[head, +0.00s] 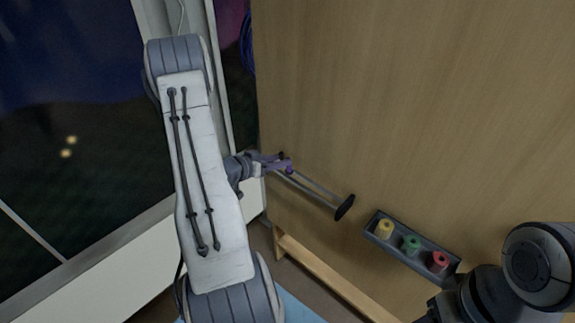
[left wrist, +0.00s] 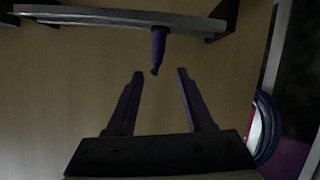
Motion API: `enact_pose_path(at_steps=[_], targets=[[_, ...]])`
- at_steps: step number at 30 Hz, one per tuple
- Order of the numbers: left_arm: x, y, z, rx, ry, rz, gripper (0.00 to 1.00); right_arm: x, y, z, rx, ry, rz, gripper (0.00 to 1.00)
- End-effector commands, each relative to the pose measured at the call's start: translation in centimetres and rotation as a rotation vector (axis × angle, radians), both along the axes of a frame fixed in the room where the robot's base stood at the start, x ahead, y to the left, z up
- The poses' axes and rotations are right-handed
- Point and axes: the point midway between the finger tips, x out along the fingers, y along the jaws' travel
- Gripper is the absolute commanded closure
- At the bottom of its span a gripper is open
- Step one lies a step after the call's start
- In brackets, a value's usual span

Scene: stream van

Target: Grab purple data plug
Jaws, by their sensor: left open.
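The purple data plug (left wrist: 158,46) hangs down from a pale rail (left wrist: 110,20) in the left wrist view. In the head view the plug (head: 289,169) is a small purple spot at the near end of the rail (head: 318,196), on the wooden panel. My left gripper (left wrist: 160,74) is open and empty. Its two fingers point at the plug, one to each side of its line, and the plug's tip is just ahead of the fingertips. In the head view the left gripper (head: 280,162) is right beside the plug, and its fingers are small there. My right gripper is not clearly visible.
A grey tray (head: 373,222) on the panel holds a yellow (head: 384,229), a green (head: 411,243) and a red spool-like piece (head: 437,262). A blue cable coil (left wrist: 266,128) hangs at the panel's edge. A wooden ledge (head: 335,278) runs below. The panel above the rail is clear.

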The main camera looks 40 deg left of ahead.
Motion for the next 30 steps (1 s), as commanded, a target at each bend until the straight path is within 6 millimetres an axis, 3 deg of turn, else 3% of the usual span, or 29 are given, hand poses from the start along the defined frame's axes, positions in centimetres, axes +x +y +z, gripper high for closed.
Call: enact_pose_path(at_steps=[4,9,17,21,30], targets=[[2.0,-0.8,-0.6,-0.003,0.002,-0.005,0.48,0.0,0.0,1.9,0.0,0.0,0.003,0.48],[3.7,-0.9,-1.5,-0.001,0.002,-0.002,0.48,0.0,0.0,2.3,0.0,0.0,0.004,0.48],[4.0,-0.9,-1.8,0.001,0.001,-0.001,0.48,0.0,0.0,2.2,0.0,0.0,0.004,0.48],[3.9,-0.8,-1.7,0.001,0.001,-0.001,1.0,0.0,0.0,2.2,0.0,0.0,0.004,0.48],[3.9,-0.8,-1.7,0.001,0.001,-0.001,1.0,0.0,0.0,2.2,0.0,0.0,0.004,0.48]])
